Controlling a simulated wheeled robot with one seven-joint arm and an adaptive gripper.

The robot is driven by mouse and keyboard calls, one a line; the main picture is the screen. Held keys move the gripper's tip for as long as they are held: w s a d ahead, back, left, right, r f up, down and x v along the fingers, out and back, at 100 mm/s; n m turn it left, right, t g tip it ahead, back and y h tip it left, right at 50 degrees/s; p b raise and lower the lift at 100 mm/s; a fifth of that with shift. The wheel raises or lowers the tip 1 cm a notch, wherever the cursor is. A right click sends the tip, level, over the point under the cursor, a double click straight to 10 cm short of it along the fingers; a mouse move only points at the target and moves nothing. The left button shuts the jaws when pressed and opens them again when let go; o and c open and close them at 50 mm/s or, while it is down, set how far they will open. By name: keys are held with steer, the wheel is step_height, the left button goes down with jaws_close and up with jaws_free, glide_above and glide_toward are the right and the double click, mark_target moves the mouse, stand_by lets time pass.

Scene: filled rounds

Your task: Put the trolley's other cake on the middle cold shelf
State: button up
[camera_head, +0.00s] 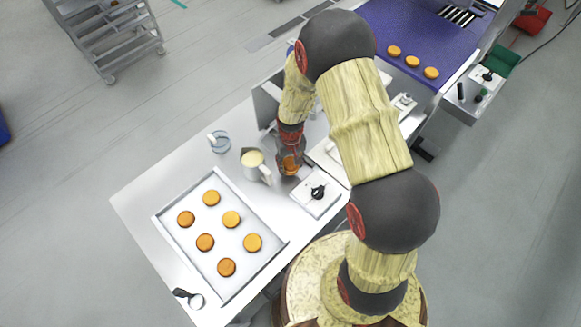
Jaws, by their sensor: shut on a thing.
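My gripper (290,150) points down over the white table, close to the right of a cream-filled jug. It is shut on a small orange-brown round cake (290,166), partly hidden by the fingers. I cannot tell whether the cake touches the table. A grey wheeled rack (112,42) with several shelves stands at the upper left, cut off by the picture edge; it may be the trolley. No cold shelf can be clearly identified.
A tray (215,283) with several round cakes lies on the table (135,200). The jug (253,163), a glass (219,142) and a small scale-like device (316,195) are near my gripper. A purple belt (420,30) carries three cakes. Floor toward the rack is clear.

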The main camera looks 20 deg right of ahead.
steer(key=shift+f, duration=1.05)
steer(key=shift+f, duration=0.2)
steer(key=o, duration=0.8)
steer(key=shift+c, duration=0.2)
steer(key=shift+r, duration=0.1)
